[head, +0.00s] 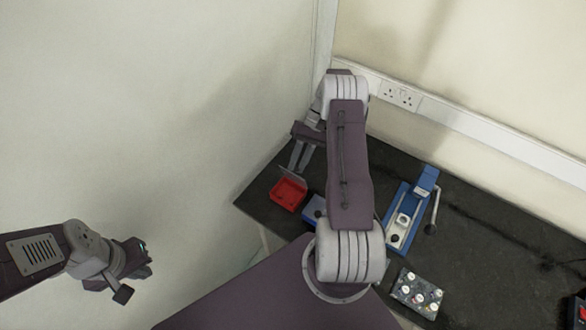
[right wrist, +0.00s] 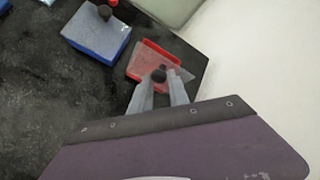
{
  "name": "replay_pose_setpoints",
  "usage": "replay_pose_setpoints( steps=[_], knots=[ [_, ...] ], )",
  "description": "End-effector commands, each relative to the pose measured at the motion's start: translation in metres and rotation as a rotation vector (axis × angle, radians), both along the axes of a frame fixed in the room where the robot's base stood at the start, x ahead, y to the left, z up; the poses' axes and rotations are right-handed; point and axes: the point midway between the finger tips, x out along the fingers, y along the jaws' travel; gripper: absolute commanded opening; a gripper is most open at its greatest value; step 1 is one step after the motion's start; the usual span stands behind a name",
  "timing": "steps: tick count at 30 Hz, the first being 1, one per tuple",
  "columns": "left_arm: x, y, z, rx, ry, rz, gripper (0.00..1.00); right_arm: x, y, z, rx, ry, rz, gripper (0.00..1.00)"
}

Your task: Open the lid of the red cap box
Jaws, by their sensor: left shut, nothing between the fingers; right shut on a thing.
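The red cap box (head: 287,196) sits near the left corner of the dark bench in the head view, its red inside showing. It also shows in the right wrist view (right wrist: 137,68). Its clear lid (right wrist: 177,74) looks raised and tilted over the box, with a dark knob (right wrist: 159,75). My right gripper (head: 299,168) is at the far side of the box and shut on the knob, its fingertips either side of it in the right wrist view (right wrist: 160,80). My left gripper (head: 143,265) is shut and empty, off to the left, away from the bench.
A blue box (right wrist: 97,33) with a dark knob stands beside the red one, partly behind my right arm in the head view (head: 312,209). A blue and white device with a lever (head: 408,213) and a tray of small parts (head: 417,293) are further right. Walls stand close behind.

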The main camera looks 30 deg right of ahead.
Motion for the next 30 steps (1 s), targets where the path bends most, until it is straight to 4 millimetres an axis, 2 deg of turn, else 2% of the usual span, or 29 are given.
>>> replay_pose_setpoints(
  steps=[1, 12, 21, 30],
  knots=[
    [0.0, 0.0, -0.009, 0.0, 0.0, 0.0, 0.0, -0.001, -0.007, -0.012, -0.015, 0.003, 0.001, 0.0],
    [0.0, 0.0, -0.039, 0.0, 0.0, 0.0, 0.0, 0.004, -0.023, -0.024, 0.024, 0.022, 0.001, 0.0],
    [0.0, 0.0, -0.05, 0.0, 0.0, 0.0, 0.0, 0.006, -0.027, -0.025, 0.101, 0.056, 0.002, 0.0],
    [0.0, 0.0, -0.052, 0.0, 0.0, 0.0, 0.0, 0.006, -0.027, -0.024, 0.119, 0.065, 0.003, 0.0]
  ],
)
